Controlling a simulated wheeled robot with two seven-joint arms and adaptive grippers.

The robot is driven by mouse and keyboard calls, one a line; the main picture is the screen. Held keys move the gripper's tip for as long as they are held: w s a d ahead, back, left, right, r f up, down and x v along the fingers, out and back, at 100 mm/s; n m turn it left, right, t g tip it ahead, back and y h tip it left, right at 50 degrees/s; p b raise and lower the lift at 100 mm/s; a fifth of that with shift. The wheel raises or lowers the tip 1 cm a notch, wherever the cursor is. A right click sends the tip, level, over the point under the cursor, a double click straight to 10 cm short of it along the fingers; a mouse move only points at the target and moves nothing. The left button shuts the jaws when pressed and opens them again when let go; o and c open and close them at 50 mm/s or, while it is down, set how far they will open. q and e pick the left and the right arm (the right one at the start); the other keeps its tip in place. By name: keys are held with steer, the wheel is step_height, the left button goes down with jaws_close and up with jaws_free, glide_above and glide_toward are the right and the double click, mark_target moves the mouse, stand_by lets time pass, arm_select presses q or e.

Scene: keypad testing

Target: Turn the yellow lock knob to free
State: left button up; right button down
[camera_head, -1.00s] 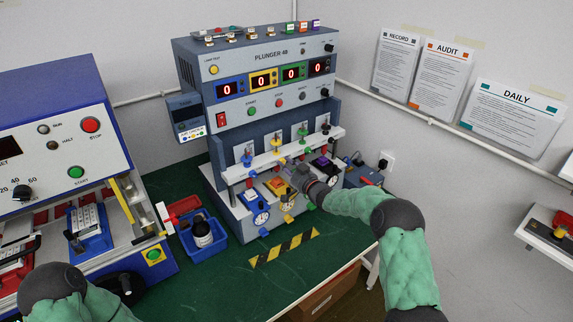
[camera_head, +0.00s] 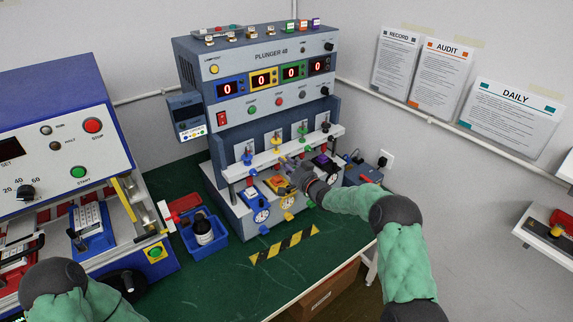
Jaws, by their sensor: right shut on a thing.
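The plunger tester (camera_head: 262,92) stands at the back of the green bench with stations in blue, yellow, green and purple. At the yellow station, a yellow plunger top (camera_head: 276,140) shows above the white crossbar. My right gripper (camera_head: 284,162) reaches in from the right, just below the crossbar. It is shut on a small part there, which appears to be the yellow lock knob; the fingers hide most of it, and its turn position cannot be read.
A blue bin with a dark bottle (camera_head: 203,230) stands left of the tester. A blue and white machine (camera_head: 60,150) fills the left side. A striped strip (camera_head: 284,245) marks the bench front, with clear green surface around it. The crossbar (camera_head: 300,150) is close above my right gripper.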

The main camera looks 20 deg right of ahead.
steer(key=shift+d+r, duration=0.1)
steer(key=c, duration=1)
jaws_free()
steer(key=shift+c, duration=0.2)
steer(key=v, duration=1.2)
